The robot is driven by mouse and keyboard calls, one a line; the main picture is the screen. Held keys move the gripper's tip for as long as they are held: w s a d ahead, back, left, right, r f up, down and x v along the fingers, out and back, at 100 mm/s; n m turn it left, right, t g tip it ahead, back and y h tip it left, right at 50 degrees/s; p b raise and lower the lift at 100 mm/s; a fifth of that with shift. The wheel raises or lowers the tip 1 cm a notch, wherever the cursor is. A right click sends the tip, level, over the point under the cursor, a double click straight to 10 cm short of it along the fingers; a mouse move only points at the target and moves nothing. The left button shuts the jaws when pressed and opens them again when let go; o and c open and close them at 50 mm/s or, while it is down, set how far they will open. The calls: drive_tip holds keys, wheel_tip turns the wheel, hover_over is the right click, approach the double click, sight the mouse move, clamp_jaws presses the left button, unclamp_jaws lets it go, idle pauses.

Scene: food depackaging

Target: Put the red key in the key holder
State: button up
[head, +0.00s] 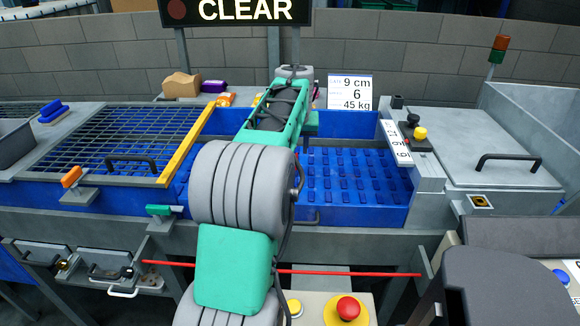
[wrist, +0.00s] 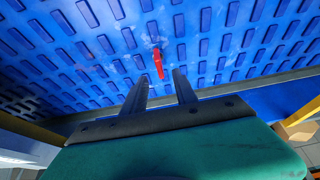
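The red key (wrist: 158,63) lies on the ribbed blue belt, seen in the wrist view. My gripper (wrist: 160,78) is open and empty, its two fingers apart. In the picture, the key is just past the fingertips and between their lines; I cannot tell the height gap. In the head view my arm reaches over the blue belt (head: 355,180) and hides the key and the gripper fingers. I cannot tell for sure which fitting is the key holder; a small yellow-edged square fitting (head: 481,201) sits on the grey housing at right.
A grey lid (head: 490,160) and a joystick box (head: 413,133) are at right. A red cord (head: 370,273) runs along the front, above a red stop button (head: 348,308).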

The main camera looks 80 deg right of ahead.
sight(297, 157)
drive_tip(key=x, duration=0.5)
drive_tip(key=shift+f+b, duration=0.35)
drive_tip(key=shift+f, duration=0.1)
drive_tip(key=shift+a+r, duration=0.1)
drive_tip(key=shift+c, duration=0.2)
clamp_jaws()
